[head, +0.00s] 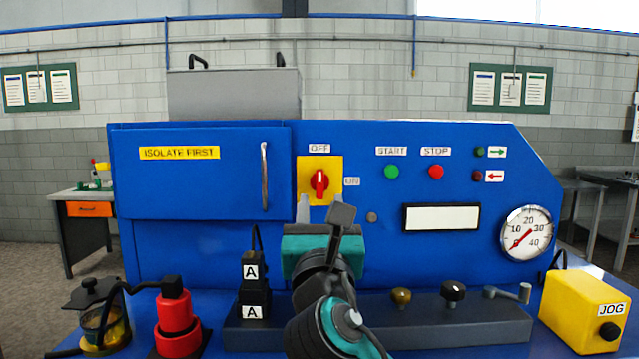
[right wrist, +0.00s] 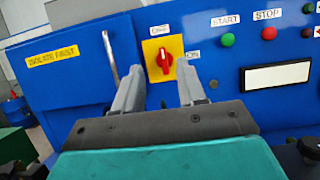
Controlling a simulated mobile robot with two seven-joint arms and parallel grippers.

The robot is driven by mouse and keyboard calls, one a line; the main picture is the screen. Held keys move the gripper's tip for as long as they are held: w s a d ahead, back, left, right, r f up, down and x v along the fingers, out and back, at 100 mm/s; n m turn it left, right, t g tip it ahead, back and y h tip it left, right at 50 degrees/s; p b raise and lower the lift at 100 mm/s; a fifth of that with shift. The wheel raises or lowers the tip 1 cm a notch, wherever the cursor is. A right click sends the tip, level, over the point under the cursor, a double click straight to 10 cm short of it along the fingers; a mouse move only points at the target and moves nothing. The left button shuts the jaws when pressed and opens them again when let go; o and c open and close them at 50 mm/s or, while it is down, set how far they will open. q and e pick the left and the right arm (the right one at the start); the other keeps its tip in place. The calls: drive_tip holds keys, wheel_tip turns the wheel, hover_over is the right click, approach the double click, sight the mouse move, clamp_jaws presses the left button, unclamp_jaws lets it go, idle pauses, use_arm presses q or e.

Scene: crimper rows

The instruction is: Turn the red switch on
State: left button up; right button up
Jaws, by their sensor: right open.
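The red switch (head: 320,182) is a rotary knob on a yellow square plate (head: 335,164) on the blue panel. Its handle stands upright, toward the OFF label (head: 319,148) above; the ON label (head: 352,181) is to its right. It also shows in the right wrist view (right wrist: 164,61). My right gripper (head: 319,210) is just below and in front of the switch in the head view. In the right wrist view its two fingers (right wrist: 162,78) are apart, with the knob seen between them and nothing held. My left gripper is not in view.
A door with a vertical handle (head: 264,176) is left of the switch. A green START button (head: 392,171), a red STOP button (head: 436,171) and a gauge (head: 526,233) are to the right. Black blocks marked A (head: 254,272) and a red device (head: 174,318) stand below left.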

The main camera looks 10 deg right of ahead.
sight(320, 185)
drive_tip(key=w, duration=0.4)
drive_tip(key=w+d, duration=0.1)
drive_tip(key=w, duration=0.3)
drive_tip(key=w+d, duration=0.1)
drive_tip(key=w, duration=0.3)
drive_tip(key=shift+w+d+r, duration=0.15)
drive_tip(key=shift+w+d, duration=0.05)
drive_tip(key=shift+w+d+r, duration=0.1)
drive_tip(key=shift+w+r, duration=0.1)
drive_tip(key=shift+w, duration=0.3)
drive_tip(key=shift+c, duration=0.2)
clamp_jaws()
